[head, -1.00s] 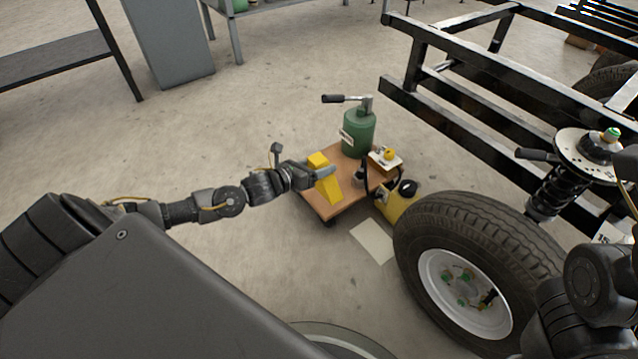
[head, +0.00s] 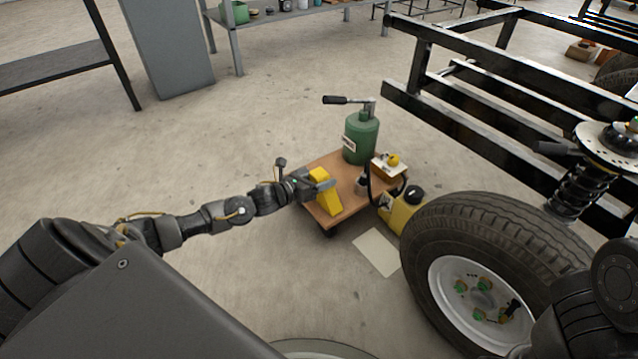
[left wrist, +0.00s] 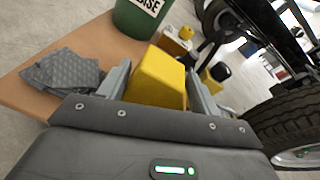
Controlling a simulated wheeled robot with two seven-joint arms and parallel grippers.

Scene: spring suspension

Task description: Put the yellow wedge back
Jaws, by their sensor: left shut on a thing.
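The yellow wedge (head: 325,193) is between the fingers of my left gripper (head: 322,181), which is shut on it. It is at the near left part of the wooden-topped trolley (head: 348,203); I cannot tell whether it touches the top. In the left wrist view the wedge (left wrist: 158,80) fills the space between the two grey fingers of the left gripper (left wrist: 158,88), and its lower end is hidden. My right gripper is out of view; only links of my right arm show at the lower right.
A green grease container (head: 361,138) with a lever stands at the trolley's back. A small box with a yellow knob (head: 392,161) and a yellow jug (head: 402,210) are to its right. A grey cloth (left wrist: 62,72) lies by the gripper. A big tyre (head: 480,215) stands right.

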